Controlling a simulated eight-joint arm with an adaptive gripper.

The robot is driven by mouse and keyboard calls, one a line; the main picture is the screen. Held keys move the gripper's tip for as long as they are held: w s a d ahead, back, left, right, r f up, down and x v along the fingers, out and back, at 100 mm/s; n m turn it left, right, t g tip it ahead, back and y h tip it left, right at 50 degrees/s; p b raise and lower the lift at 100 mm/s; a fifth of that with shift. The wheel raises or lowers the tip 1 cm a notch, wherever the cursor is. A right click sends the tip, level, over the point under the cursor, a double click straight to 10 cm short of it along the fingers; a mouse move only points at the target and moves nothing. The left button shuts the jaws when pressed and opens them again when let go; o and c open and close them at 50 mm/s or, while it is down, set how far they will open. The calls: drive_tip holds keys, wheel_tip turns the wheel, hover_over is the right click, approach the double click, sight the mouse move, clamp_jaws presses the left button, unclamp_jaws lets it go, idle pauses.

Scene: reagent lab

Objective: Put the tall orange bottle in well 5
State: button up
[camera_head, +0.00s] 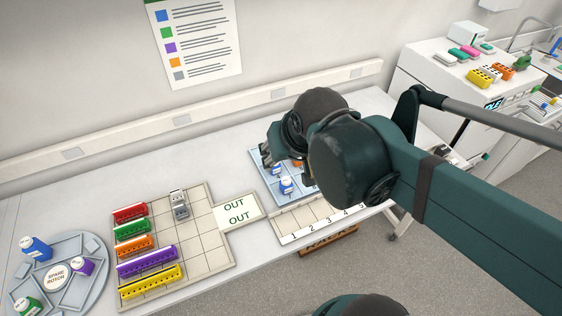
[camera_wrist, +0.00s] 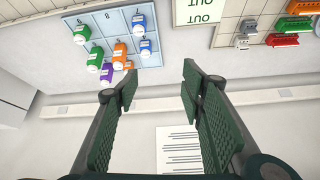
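An orange bottle (camera_wrist: 120,56) with a white cap stands on a pale blue tray (camera_wrist: 70,14) in the wrist view. Green, blue and purple bottles stand around it. In the head view my arm hides most of this tray (camera_head: 270,193), and only a bit of orange shows beside my gripper. A rack (camera_head: 292,225) with a white strip numbered from 1 to at least 5 lies in front of the tray; my arm covers its right end. My gripper (camera_wrist: 157,88) is open and empty, with the bottles beyond its left finger. In the head view it (camera_head: 272,150) is over the tray's back part.
A beige rack (camera_head: 208,254) with coloured blocks and an OUT card (camera_head: 237,211) lie left of the tray. A round spare rotor (camera_head: 88,275) with bottles is at far left. A white machine (camera_head: 425,75) stands at the right. Bare table lies behind the racks.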

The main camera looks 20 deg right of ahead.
drive_tip(key=shift+s+a+n+t, duration=0.2)
drive_tip(key=shift+s+a+n, duration=0.15)
drive_tip(key=shift+s, duration=0.25)
drive_tip(key=shift+s+a+n+t, duration=0.2)
drive_tip(key=shift+s+a+n, duration=0.05)
drive_tip(key=shift+s+n, duration=0.25)
